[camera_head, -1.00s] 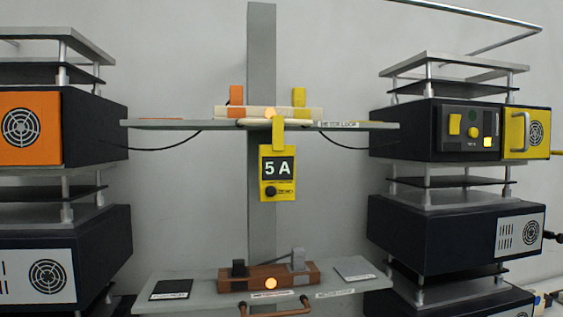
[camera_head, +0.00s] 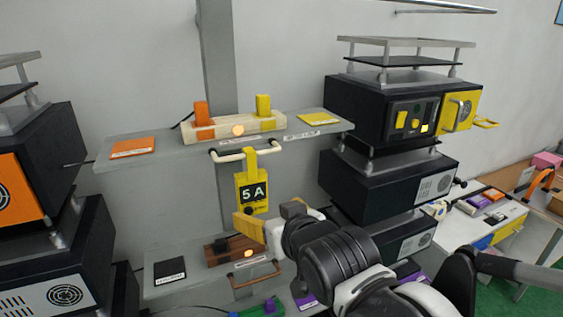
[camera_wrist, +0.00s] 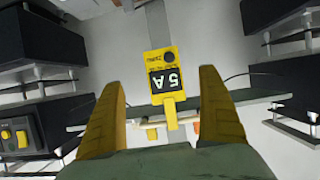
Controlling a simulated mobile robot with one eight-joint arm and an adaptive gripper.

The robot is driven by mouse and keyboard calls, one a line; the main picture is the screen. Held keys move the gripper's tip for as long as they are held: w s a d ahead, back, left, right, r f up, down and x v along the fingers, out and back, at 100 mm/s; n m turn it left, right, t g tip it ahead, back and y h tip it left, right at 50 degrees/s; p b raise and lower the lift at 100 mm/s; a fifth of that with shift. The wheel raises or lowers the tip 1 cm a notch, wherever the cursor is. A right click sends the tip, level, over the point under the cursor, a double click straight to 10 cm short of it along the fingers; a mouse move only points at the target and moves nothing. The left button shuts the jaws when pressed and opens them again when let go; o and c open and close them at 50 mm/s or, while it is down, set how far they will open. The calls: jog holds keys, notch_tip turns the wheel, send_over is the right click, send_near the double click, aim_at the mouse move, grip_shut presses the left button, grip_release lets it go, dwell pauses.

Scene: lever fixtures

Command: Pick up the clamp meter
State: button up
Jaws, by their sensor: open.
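The clamp meter (camera_head: 251,191) is yellow with a black display reading "5 A". It hangs by its yellow top hook from a pale bar (camera_head: 229,155) at the front of the upper shelf. My gripper (camera_head: 250,226) has yellow fingers and is just below the meter in the head view. In the wrist view the meter (camera_wrist: 163,65) appears upside down, lying between the two spread fingers of my gripper (camera_wrist: 163,78). The fingers are open and empty, and the meter seems to be beyond them. The meter's lower end is close to my fingers in the head view.
The upper shelf (camera_head: 170,150) bears a cream block with orange and yellow levers. A lower shelf (camera_head: 165,290) bears a brown block (camera_head: 222,252) with a handle. Stacked dark instrument boxes stand left (camera_head: 50,140) and right (camera_head: 350,110). A grey post (camera_head: 217,60) rises behind.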

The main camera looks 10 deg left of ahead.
aim_at(254, 200)
jog(key=x, duration=0.5)
jog(key=shift+w+a+r, duration=0.1)
jog(key=shift+w+a, duration=0.2)
jog(key=shift+w, duration=0.1)
jog(key=shift+w+a, duration=0.3)
jog(key=p+x, duration=0.1)
jog(key=x, duration=0.3)
jog(key=shift+w+a, duration=0.15)
jog(key=shift+a, duration=0.1)
jog(key=shift+d, duration=0.1)
jog(key=c, duration=1.4)
